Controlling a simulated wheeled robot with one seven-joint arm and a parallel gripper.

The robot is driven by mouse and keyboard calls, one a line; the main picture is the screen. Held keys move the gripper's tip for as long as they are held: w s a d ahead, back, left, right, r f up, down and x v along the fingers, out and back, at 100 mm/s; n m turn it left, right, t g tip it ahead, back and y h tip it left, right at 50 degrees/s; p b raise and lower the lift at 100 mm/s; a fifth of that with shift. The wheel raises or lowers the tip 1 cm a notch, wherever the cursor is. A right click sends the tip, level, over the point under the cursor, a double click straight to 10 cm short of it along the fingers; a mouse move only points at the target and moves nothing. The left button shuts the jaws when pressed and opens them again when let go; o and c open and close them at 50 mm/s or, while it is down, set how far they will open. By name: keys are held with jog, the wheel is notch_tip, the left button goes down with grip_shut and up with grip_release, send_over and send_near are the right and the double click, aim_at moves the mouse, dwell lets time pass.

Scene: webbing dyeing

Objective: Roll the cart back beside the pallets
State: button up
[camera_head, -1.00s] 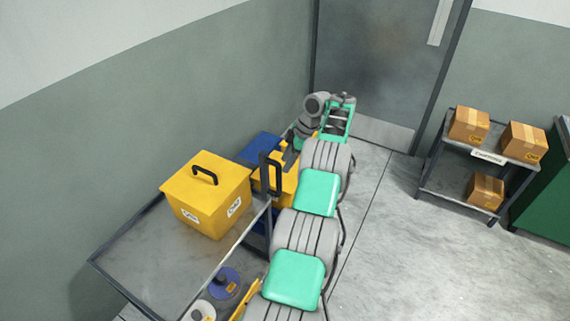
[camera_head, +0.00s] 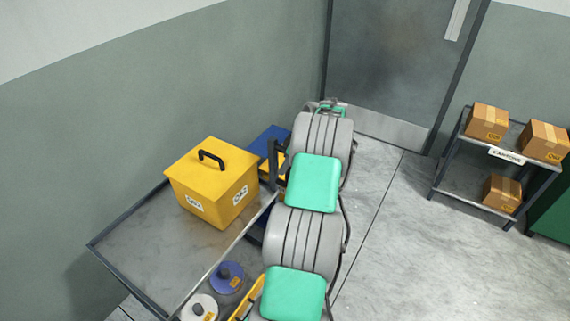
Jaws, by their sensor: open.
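A grey metal cart (camera_head: 150,235) with a raised rim stands at the left, close to the wall. A yellow lidded box (camera_head: 212,190) with a black handle and white labels sits on its top. A dark upright bar (camera_head: 274,160) stands at the cart's far right corner; it looks like part of a handle. My arm reaches away from me along the cart's right side. I cannot clearly make out any pallets.
Blue and yellow items (camera_head: 266,143) sit behind the cart, partly hidden. A blue spool (camera_head: 228,276) and a white spool (camera_head: 200,306) show beside the cart's right edge. A shelf (camera_head: 466,175) with cardboard boxes stands right of the door (camera_head: 390,70). Floor (camera_head: 400,250) between is clear.

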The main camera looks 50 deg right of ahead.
jog(key=shift+w+f, duration=0.1)
jog(key=shift+f, duration=0.2)
jog(key=shift+c, duration=0.3)
grip_shut()
dwell(0.9)
